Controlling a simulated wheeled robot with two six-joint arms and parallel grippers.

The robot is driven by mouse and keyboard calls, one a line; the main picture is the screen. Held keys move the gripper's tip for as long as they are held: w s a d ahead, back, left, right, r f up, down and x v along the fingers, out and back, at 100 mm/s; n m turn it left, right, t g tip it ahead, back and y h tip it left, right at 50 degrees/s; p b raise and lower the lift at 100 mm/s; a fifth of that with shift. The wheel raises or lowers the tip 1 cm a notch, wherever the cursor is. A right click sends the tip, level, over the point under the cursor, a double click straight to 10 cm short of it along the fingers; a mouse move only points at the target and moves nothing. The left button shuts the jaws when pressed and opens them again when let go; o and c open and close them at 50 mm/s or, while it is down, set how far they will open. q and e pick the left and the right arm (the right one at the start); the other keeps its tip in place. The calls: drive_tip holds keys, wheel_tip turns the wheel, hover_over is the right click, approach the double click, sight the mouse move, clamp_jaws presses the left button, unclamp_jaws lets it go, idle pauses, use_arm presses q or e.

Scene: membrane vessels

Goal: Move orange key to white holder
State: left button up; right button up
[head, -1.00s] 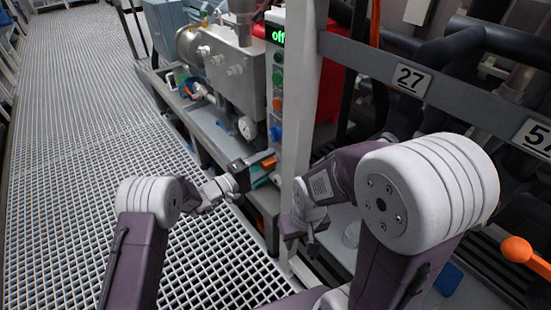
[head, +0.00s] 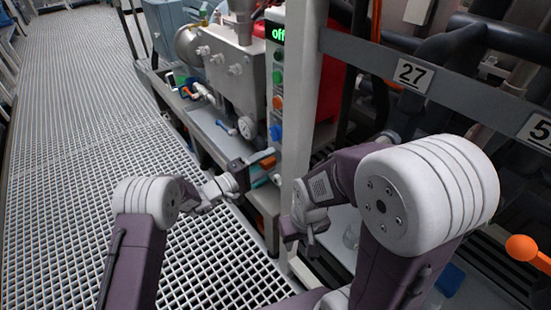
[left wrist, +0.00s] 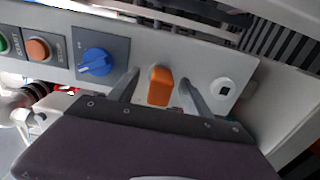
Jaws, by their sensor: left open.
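The orange key (left wrist: 160,87) sticks out from the grey control panel in the left wrist view. It also shows in the head view (head: 267,162), partly covered by my gripper. My left gripper (left wrist: 159,93) is open, with one finger on each side of the key and a visible gap to each. The white holder (left wrist: 224,88), a round white piece with a dark square hole, sits on the panel just right of the right finger. My right gripper (head: 301,241) hangs low, right of the white post in the head view, away from the key; its jaw opening is unclear.
A blue knob (left wrist: 96,62) and an orange button (left wrist: 38,49) are on the panel left of the key. The white post (head: 298,130) stands between my two arms. A green "off" display (head: 277,34) tops the panel. Grated floor (head: 90,130) is open at left.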

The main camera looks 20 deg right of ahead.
sight(261, 165)
use_arm(q)
clamp_jaws()
idle(1.5)
drive_tip(key=shift+v, duration=3.05)
